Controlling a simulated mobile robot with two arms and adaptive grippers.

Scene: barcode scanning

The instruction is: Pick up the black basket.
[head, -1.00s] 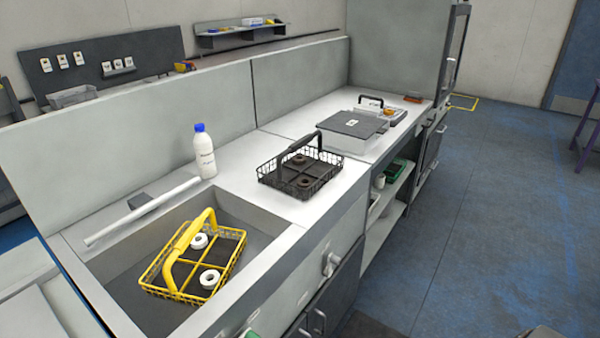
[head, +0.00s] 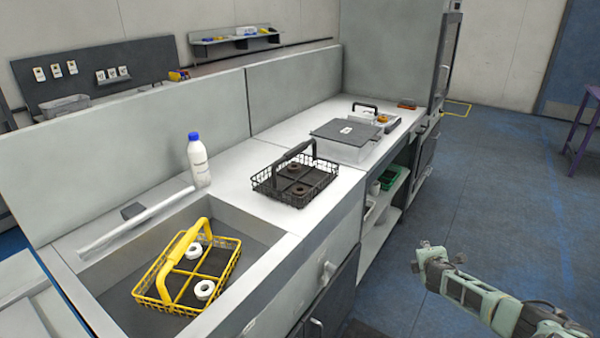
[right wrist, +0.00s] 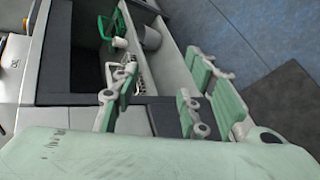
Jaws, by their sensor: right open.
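The black basket (head: 296,182) stands upright on the white counter, right of the sink in the head view, with its black handle (head: 285,158) raised over it. It holds dark ring-shaped items. My right gripper (head: 437,255) is in the head view at the lower right, over the floor and well apart from the basket. In the right wrist view my right gripper (right wrist: 158,105) shows its two green fingers spread with nothing between them. The basket is not clear in that view. My left gripper is not in view.
A yellow basket (head: 228,258) with white rings sits in the sink (head: 115,285). A white bottle with a blue cap (head: 199,165) stands behind it. A grey-lidded box (head: 338,150) stands farther along the counter. Open shelves (head: 378,222) are below.

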